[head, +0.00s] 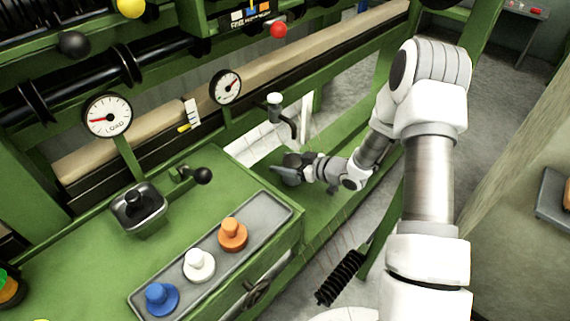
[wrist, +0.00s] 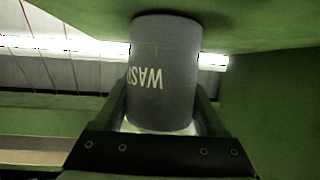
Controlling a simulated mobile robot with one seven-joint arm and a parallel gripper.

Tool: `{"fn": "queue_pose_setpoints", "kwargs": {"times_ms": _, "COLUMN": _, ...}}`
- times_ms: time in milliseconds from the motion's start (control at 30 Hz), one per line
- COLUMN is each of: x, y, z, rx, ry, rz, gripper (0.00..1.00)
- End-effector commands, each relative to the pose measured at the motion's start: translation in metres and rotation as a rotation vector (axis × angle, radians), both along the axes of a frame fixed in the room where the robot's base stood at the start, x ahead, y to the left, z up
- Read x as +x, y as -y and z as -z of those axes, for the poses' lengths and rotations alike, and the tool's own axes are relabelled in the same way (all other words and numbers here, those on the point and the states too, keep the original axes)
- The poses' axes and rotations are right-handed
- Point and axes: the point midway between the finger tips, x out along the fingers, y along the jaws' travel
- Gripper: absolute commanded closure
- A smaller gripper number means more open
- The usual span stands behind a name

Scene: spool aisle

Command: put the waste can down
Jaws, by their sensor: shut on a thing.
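The waste can (wrist: 165,62) is a dark grey cylinder with pale lettering, of which "WAS" shows upside down in the wrist view. My gripper (wrist: 162,108) is shut on it, one finger on each side. In the head view my gripper (head: 297,167) is low over the green ledge right of the control bench, below a small tap (head: 276,112). There the can (head: 289,176) is small, dark and partly hidden by my gripper. One end of the can is close to a green surface in the wrist view; I cannot tell whether they touch.
The green bench (head: 75,270) on the left carries a grey tray (head: 262,206) with blue, white and orange knobs, and a lever box (head: 138,208). A black ball-ended handle (head: 203,175) juts towards my gripper. Gauges (head: 108,116) stand behind. The green ledge (head: 325,205) has free room.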

Motion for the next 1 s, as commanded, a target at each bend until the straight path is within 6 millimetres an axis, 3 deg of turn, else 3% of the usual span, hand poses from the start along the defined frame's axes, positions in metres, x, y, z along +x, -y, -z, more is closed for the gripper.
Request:
{"fn": "queue_pose_setpoints", "kwargs": {"times_ms": 200, "x": 0.000, "y": 0.000, "z": 0.003, "rx": 0.001, "ry": 0.001, "rz": 0.000, "gripper": 0.99}}
{"fn": "queue_pose_setpoints", "kwargs": {"times_ms": 233, "x": 0.000, "y": 0.000, "z": 0.004, "rx": 0.000, "ry": 0.000, "rz": 0.000, "gripper": 0.25}}
{"fn": "queue_pose_setpoints", "kwargs": {"times_ms": 367, "x": 0.000, "y": 0.000, "z": 0.003, "rx": 0.000, "ry": 0.000, "rz": -0.001, "gripper": 0.02}}
{"fn": "queue_pose_setpoints", "kwargs": {"times_ms": 700, "x": 0.000, "y": 0.000, "z": -0.003, "rx": 0.000, "ry": 0.000, "rz": -0.001, "gripper": 0.00}}
{"fn": "queue_pose_setpoints", "kwargs": {"times_ms": 1000, "x": -0.032, "y": 0.042, "z": -0.026, "rx": -0.001, "ry": -0.002, "rz": 0.005, "gripper": 0.00}}
